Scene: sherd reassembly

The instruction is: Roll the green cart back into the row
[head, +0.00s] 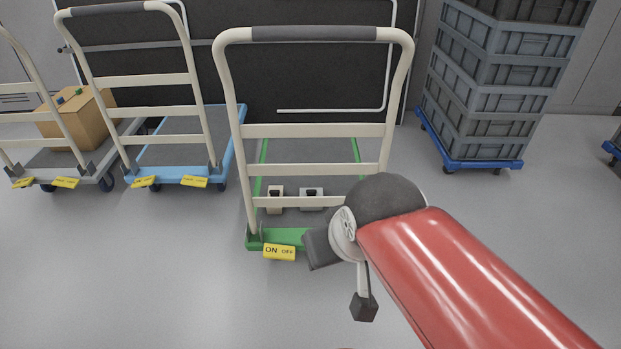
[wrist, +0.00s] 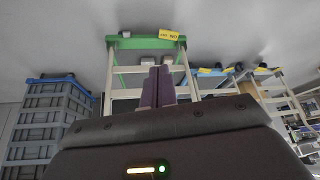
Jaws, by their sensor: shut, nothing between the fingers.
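The green cart (head: 270,238) stands in the middle of the head view, its beige push handle (head: 315,131) upright on the near side. Its near edge is closer to me than the blue cart's, and its right near corner is hidden by my arm. A yellow ON/OFF pedal (head: 279,252) is on that near edge. In the wrist view, which is upside down, the green cart (wrist: 125,43) is ahead of my gripper (wrist: 157,74). The fingers are shut and empty, overlapping the handle's bars in the picture; I cannot tell whether they touch.
A blue cart (head: 168,173) and a grey cart (head: 85,165) carrying a cardboard box (head: 88,117) stand to the left. Stacked grey crates (head: 490,95) on a blue dolly (head: 483,164) stand to the right. A dark board is behind. The floor between the green cart and dolly is clear.

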